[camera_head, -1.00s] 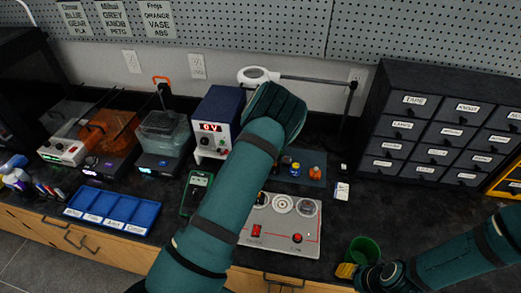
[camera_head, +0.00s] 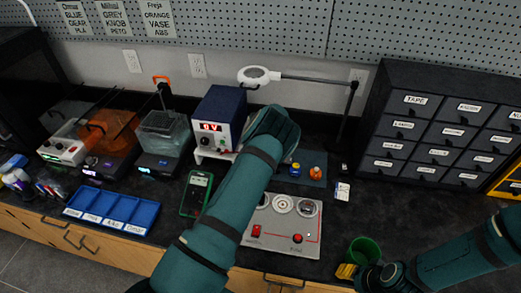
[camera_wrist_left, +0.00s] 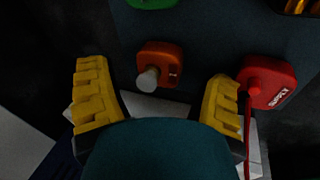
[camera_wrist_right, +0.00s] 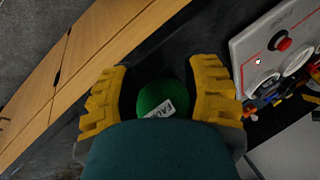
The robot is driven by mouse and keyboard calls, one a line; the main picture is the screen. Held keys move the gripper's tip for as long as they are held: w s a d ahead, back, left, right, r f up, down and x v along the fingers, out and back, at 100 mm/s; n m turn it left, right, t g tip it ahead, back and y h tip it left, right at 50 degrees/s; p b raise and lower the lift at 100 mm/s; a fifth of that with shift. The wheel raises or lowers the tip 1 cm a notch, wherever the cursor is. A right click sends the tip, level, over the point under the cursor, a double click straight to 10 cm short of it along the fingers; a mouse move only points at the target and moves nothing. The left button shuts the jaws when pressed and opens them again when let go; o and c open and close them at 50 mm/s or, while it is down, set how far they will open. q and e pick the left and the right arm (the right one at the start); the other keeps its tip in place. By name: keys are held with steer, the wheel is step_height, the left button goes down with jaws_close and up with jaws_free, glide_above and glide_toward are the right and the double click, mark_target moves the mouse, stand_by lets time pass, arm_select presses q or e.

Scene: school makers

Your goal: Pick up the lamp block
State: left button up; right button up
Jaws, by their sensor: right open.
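In the left wrist view, an orange block (camera_wrist_left: 172,62) with a pale rounded stub lies ahead between the spread yellow fingers of my left gripper (camera_wrist_left: 157,82). It may be the lamp block; its label is unreadable. A red block (camera_wrist_left: 268,82) marked SUPPLY sits beyond the right finger, and part of a green block (camera_wrist_left: 152,3) shows at the top edge. My left gripper is open and empty; its fingers are hidden behind my arm in the head view. My right gripper (camera_wrist_right: 160,72) is open, with a green cup (camera_wrist_right: 158,96) between and beyond its fingers.
The dark mat (camera_head: 283,181) holds small coloured pieces. A grey panel (camera_head: 270,240) with dials and buttons lies in front. A power supply (camera_head: 219,112), multimeter (camera_head: 196,193) and blue tray (camera_head: 148,215) are left; labelled drawers (camera_head: 400,128) are right. A magnifier lamp (camera_head: 258,75) overhangs the back.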

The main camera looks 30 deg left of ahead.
arm_select(q)
steer(key=shift+s+f, duration=0.2)
steer(key=c, duration=0.9)
steer(key=shift+r, duration=0.1)
steer(key=shift+c, duration=0.2)
steer(key=shift+w, duration=0.15)
